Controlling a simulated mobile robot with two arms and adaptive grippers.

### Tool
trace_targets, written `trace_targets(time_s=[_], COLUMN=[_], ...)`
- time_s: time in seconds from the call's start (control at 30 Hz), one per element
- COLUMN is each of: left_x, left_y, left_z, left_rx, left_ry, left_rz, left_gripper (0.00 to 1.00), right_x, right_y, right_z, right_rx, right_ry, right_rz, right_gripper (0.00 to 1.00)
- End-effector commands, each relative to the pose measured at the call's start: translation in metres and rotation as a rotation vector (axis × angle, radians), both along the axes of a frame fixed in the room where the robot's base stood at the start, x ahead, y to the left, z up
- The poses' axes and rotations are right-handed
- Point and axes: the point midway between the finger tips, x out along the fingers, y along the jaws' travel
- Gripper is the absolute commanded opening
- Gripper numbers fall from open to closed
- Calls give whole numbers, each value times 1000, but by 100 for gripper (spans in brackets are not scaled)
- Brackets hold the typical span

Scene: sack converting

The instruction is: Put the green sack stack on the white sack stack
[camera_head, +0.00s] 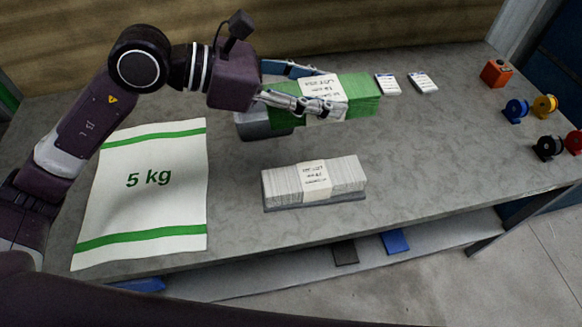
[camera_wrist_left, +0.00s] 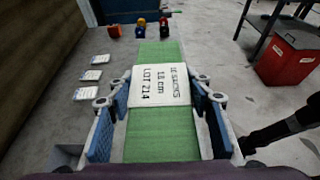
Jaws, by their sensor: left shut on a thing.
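The green sack stack (camera_head: 362,92) has a white paper label band around its middle. My left gripper (camera_head: 318,92) is shut on it across the band, one finger on each side. In the left wrist view the green stack (camera_wrist_left: 160,140) lies lengthwise between the blue finger pads. It appears to be above the rear part of the table. The white sack stack (camera_head: 346,174), also banded with a label, lies on the table in front of the green stack, apart from it. My right gripper is not in view.
A large white sack marked 5 kg (camera_head: 150,205) lies flat at left. A grey block (camera_head: 254,126) is partly hidden beneath the gripper. Small label cards (camera_head: 423,82), an orange box (camera_head: 496,73) and several coloured spools (camera_head: 516,110) are at right. The table (camera_head: 425,150) is clear right of the white stack.

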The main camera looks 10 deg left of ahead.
Motion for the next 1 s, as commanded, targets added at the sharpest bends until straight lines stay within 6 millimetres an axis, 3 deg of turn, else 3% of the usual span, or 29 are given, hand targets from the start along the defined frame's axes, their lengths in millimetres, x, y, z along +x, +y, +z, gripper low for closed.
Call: trace_targets(time_s=[0.5,1.0], left_x=[0,0], left_y=[0,0], left_z=[-128,-187], left_rx=[0,-1], left_ry=[7,2], left_rz=[3,2], left_gripper=[14,14], right_x=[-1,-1], right_y=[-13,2], right_z=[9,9], right_rx=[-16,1], right_ry=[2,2], right_rz=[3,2], right_gripper=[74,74])
